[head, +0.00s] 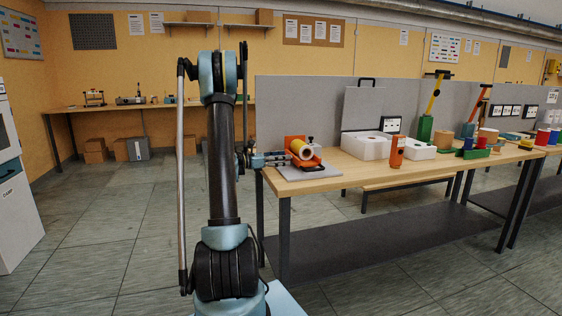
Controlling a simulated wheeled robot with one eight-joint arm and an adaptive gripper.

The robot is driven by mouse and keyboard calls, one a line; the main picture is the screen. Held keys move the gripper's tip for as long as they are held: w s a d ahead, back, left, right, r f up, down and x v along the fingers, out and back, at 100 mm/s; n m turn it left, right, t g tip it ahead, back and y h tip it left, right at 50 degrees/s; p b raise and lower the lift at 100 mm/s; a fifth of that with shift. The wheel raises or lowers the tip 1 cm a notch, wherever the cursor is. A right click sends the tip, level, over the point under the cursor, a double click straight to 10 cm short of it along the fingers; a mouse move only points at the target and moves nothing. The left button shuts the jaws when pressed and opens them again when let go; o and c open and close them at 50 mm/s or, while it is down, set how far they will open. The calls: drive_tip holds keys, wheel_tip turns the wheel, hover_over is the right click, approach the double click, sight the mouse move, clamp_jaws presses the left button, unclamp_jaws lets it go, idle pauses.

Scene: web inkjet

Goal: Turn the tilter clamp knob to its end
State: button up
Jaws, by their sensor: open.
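An orange tilter (313,161) with a yellow roll (301,149) in it sits on a grey plate (310,173) at the near left end of the wooden table. A small dark part (311,139) stands up behind the roll; I cannot tell whether it is the clamp knob. My gripper (280,158) is at the table's left end, just left of the tilter and pointing towards it. It is open. It is small in this view and partly behind my arm, so I cannot tell whether it touches the tilter.
A grey partition (300,100) runs behind the table (345,171). A white cabinet (18,185) stands at the left. The floor (125,245) between is clear.

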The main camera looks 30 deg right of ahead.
drive_tip(key=c, duration=1.1)
drive_tip(key=shift+m, duration=3.1)
drive_tip(key=o, duration=1.1)
